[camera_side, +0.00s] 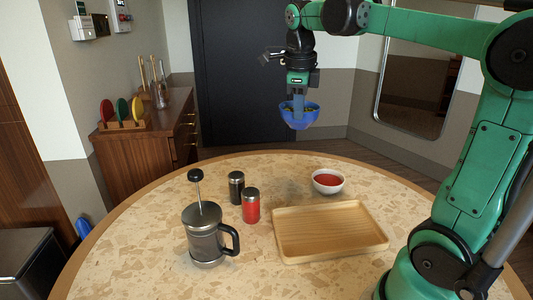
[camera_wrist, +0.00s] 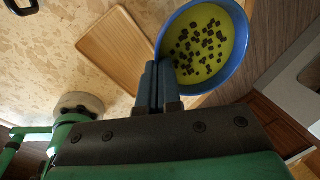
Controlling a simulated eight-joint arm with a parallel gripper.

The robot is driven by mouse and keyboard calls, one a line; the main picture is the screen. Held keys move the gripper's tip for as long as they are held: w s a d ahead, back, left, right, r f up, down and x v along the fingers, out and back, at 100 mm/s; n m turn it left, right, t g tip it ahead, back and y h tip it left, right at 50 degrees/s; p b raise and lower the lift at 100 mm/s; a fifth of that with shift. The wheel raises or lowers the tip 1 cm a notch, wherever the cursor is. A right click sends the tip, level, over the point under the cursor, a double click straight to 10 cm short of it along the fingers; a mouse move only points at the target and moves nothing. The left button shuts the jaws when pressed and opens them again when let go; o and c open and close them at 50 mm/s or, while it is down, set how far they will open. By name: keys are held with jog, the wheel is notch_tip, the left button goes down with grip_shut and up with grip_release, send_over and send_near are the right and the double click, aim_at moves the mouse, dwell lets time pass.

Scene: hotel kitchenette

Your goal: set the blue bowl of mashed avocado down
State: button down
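The blue bowl (camera_side: 300,117) hangs in the air from my gripper (camera_side: 298,104), above the far edge of the table. In the wrist view the bowl (camera_wrist: 238,72) holds green mash with dark bits on top. My gripper's two blue fingers (camera_wrist: 157,90) are close together at the bowl's left rim and pinch it. The bowl looks roughly level. The round speckled table (camera_side: 150,215) is below, with a bare stretch near its far edge.
A wooden tray (camera_side: 330,257) lies empty at the table's right. A white bowl of red sauce (camera_side: 328,181) stands behind it. A black shaker (camera_side: 236,187), a red shaker (camera_side: 251,206) and a French press (camera_side: 204,240) stand to the left. A wooden cabinet (camera_side: 150,140) is farther back.

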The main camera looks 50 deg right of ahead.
jog(key=s+a, duration=0.5)
jog(key=s, duration=0.6)
send_over(327, 245)
jog(key=a+x, duration=0.1)
jog(key=x, duration=0.5)
jog(key=s+a+x, duration=0.1)
jog(key=x, duration=0.6)
jog(key=a+f+x, duration=0.1)
jog(key=a+x, duration=0.1)
jog(key=x, duration=0.4)
jog(key=shift+s+f, duration=0.2)
jog(key=shift+s, duration=0.15)
jog(key=shift+f, duration=0.1)
jog(key=c, duration=1)
grip_release()
jog(key=shift+c, duration=0.2)
